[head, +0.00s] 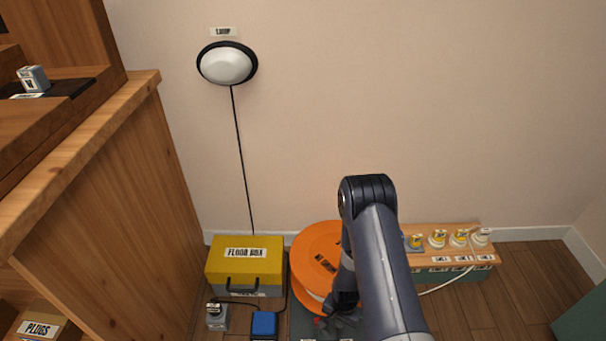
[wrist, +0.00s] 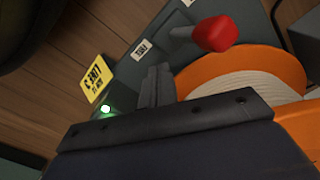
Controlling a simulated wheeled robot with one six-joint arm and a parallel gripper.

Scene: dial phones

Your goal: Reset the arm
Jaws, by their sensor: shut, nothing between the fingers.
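My arm reaches down over the floor in the middle of the head view. My gripper (head: 342,322) is low, in front of the orange reel (head: 316,250), and partly hidden by my own arm. In the wrist view my gripper (wrist: 155,85) shows its fingers together with nothing between them. A lever with a red knob (wrist: 216,34) stands beyond the fingers in the wrist view, apart from them. It rises from a dark grey-green box beside the orange reel (wrist: 245,70).
A yellow floor box (head: 245,257) stands left of the reel. A blue block (head: 264,325) and a grey plug (head: 216,315) lie before it. A wooden-topped strip (head: 450,257) with several plugs is at right. A green light (wrist: 105,108) glows near a yellow tag (wrist: 96,84).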

